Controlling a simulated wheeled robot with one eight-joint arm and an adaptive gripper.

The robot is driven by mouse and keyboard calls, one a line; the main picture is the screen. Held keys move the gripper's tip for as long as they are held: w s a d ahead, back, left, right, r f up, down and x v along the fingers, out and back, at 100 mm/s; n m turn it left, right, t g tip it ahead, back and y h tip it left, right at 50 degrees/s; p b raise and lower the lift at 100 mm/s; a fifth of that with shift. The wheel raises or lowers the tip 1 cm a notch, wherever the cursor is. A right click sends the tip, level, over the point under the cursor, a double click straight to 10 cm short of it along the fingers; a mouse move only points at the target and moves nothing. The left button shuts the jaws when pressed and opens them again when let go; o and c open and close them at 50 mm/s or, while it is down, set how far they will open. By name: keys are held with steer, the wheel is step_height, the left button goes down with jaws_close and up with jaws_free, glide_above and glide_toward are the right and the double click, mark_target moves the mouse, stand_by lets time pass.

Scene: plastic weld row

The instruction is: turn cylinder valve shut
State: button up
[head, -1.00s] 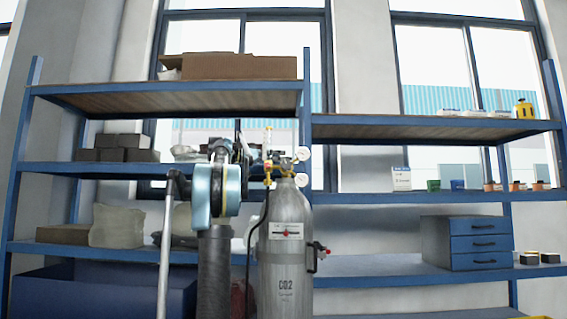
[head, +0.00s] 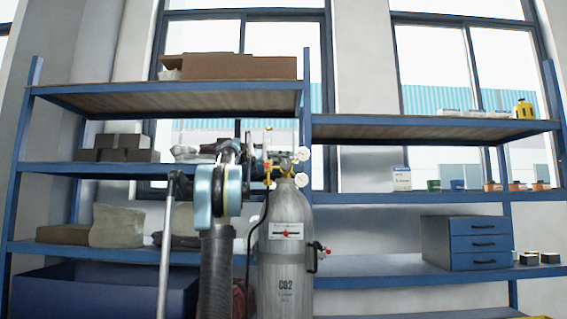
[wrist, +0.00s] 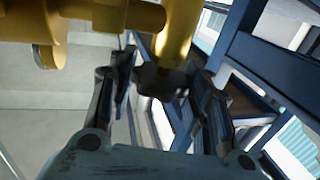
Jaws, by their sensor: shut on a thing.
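The grey CO2 cylinder (head: 285,240) stands upright at the centre of the head view, with a brass valve body (head: 284,165) on top. In the wrist view, the yellow valve (wrist: 110,14) fills the top. Its dark lobed handwheel (wrist: 161,80) sits at the end of a brass stem, between the two black fingers of my gripper (wrist: 163,70). My gripper is shut on the handwheel. In the head view, my gripper (head: 262,163) reaches the valve from the left and is small and partly hidden by my arm.
Round gauges (head: 303,180) sit on the valve's right side. A black hose (head: 257,222) runs down the cylinder's left. Blue shelving (head: 400,197) stands behind, with cardboard (head: 240,67), a drawer unit (head: 483,243) and small goods. A blue bin (head: 100,290) is at lower left.

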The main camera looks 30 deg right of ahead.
steer(key=shift+w, duration=0.15)
steer(key=shift+d+m+g+y, duration=0.1)
steer(key=shift+m+g+y, duration=0.6)
steer(key=shift+m+g, duration=0.65)
steer(key=shift+m+g+y, duration=1.15)
steer(key=shift+g+y, duration=0.05)
steer(key=shift+g, duration=0.85)
steer(key=shift+m, duration=0.3)
steer(key=o, duration=1.1)
steer(key=shift+g+y, duration=0.3)
steer(key=shift+g, duration=0.1)
steer(key=shift+n+t+h, duration=0.5)
steer(key=shift+t, duration=0.1)
